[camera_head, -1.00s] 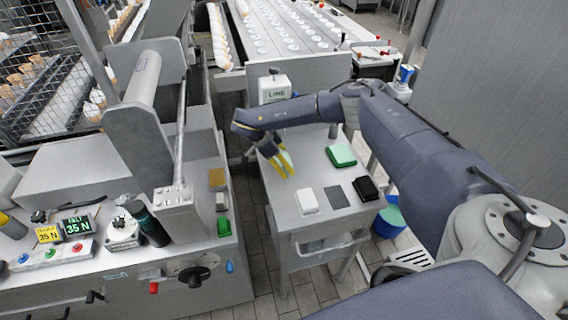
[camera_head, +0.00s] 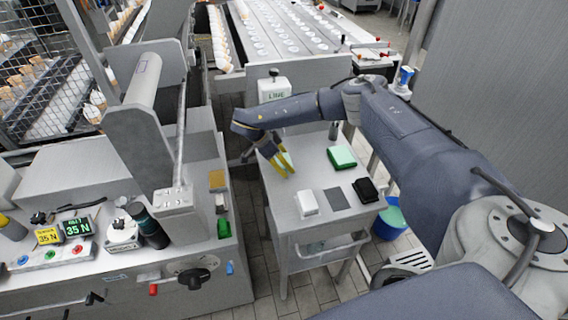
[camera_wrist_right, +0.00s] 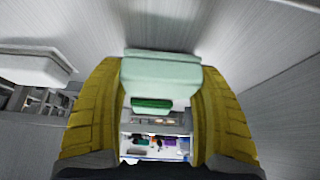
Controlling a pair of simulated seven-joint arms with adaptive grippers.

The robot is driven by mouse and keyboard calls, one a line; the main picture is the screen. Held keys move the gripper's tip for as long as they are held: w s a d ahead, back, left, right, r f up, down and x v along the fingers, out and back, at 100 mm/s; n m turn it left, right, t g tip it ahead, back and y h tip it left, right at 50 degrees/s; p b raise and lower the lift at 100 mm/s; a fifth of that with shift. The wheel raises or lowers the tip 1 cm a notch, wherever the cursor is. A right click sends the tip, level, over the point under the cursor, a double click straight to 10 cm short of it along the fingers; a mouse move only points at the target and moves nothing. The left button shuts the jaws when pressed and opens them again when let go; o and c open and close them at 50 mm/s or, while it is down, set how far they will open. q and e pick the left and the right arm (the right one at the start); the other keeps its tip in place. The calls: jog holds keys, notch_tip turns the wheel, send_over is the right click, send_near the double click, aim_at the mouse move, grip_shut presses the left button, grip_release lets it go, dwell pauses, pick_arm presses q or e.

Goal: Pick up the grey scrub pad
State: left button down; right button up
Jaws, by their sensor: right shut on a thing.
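A flat dark grey pad (camera_head: 337,198), which looks like the grey scrub pad, lies on the top of the steel cart (camera_head: 313,170), between a white block (camera_head: 307,202) and a black block (camera_head: 366,189). My right gripper (camera_head: 281,164) has yellow fingers and is over the cart's left part, up and left of the grey pad and apart from it. In the wrist view the right gripper (camera_wrist_right: 160,110) is shut on a pale green block (camera_wrist_right: 160,80). My left gripper is in neither view.
A green pad (camera_head: 341,157) lies at the cart's back right. A machine bench (camera_head: 120,270) with a roller stands on the left, across a narrow gap. A blue bucket (camera_head: 389,222) stands on the floor right of the cart.

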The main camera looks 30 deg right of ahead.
jog(key=r, duration=0.6)
jog(key=shift+s+a, duration=0.25)
jog(key=shift+s, duration=0.15)
jog(key=s+a, duration=0.3)
jog(key=s, duration=0.2)
jog(key=s+a, duration=0.3)
jog(key=s, duration=0.3)
jog(key=s+a, duration=0.3)
jog(key=s, duration=0.2)
jog(key=shift+s+f, duration=0.1)
jog(key=shift+s, duration=0.1)
jog(key=shift+o, duration=0.9)
jog(key=c, duration=0.3)
jog(key=shift+c, duration=0.2)
